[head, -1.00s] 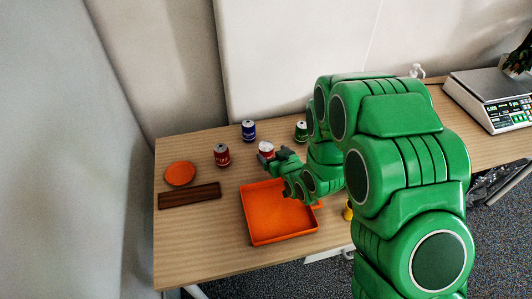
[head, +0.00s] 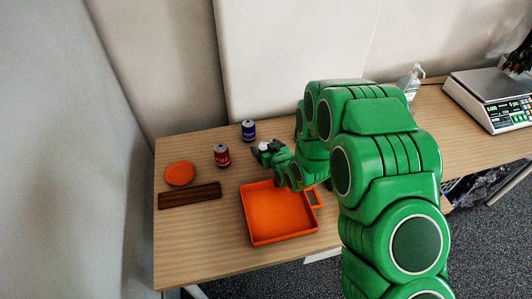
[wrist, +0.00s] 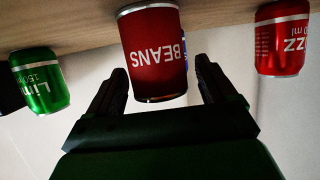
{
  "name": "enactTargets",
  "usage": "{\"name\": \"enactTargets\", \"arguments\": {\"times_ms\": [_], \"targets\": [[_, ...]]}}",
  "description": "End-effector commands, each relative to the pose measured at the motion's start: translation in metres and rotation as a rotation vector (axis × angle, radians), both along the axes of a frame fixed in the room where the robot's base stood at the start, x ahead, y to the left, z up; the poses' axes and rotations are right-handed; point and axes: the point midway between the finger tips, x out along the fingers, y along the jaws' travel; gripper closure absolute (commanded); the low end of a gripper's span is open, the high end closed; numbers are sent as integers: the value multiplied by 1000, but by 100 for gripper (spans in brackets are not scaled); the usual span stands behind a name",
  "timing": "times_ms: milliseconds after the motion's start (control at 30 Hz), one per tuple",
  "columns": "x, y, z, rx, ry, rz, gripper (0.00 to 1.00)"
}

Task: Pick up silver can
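No all-silver can shows. A red can labelled BEANS with silver rims (wrist: 155,55) stands centred in the wrist view, which is upside down. My gripper (wrist: 161,68) is open, with one finger on each side of this can's lower picture part. I cannot tell whether the fingers touch it. In the head view my gripper (head: 264,149) is over the table behind the orange tray and hides most of this can; only a pale top peeks out.
A red can (head: 221,155) and a blue can (head: 249,130) stand nearby. A green can (wrist: 40,80) shows in the wrist view. The orange tray (head: 245,215), orange plate (head: 180,173) and dark wooden board (head: 189,196) lie on the table. A scale (head: 490,97) stands right.

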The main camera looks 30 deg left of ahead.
Motion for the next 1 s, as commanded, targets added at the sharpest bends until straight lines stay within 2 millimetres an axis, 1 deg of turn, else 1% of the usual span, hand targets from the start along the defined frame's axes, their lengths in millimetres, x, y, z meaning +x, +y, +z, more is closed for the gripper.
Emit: {"name": "enactTargets", "arguments": {"times_ms": [33,300,333,700,867,1000], "targets": [[0,0,0,0,0,0,24],[0,0,0,0,0,0,66],[0,0,0,0,0,0,69],[0,0,3,1,-1,0,69],[1,0,12,3,-3,0,69],[1,1,24,3,-2,0,69]]}}
